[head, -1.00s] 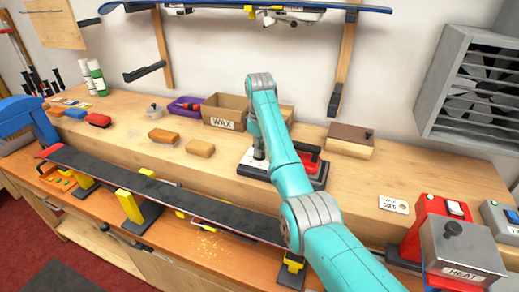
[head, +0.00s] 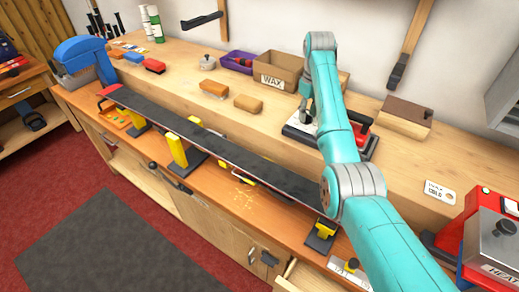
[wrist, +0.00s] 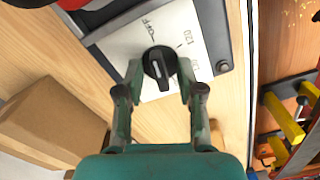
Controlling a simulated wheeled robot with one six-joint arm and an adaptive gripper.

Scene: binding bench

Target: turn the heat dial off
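The heat dial (wrist: 160,66) is a black round knob with a pale line on a white plate (wrist: 120,45) in the wrist view. "OFF" is printed at the plate's upper left, "120" at the upper right, and another partly hidden mark lies to the right. I cannot tell surely which mark the knob points at. My gripper (wrist: 159,78) is open, one finger on each side of the dial, with small gaps visible. In the head view the white plate (head: 297,131) sits beside a red-handled iron (head: 361,128), and my arm hides the dial.
A cardboard wax box (head: 279,70) and a brown-topped block (head: 404,117) stand near the plate. A long dark ski or board (head: 200,140) lies on clamps in front. A red and grey heat box (head: 492,245) stands at the right.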

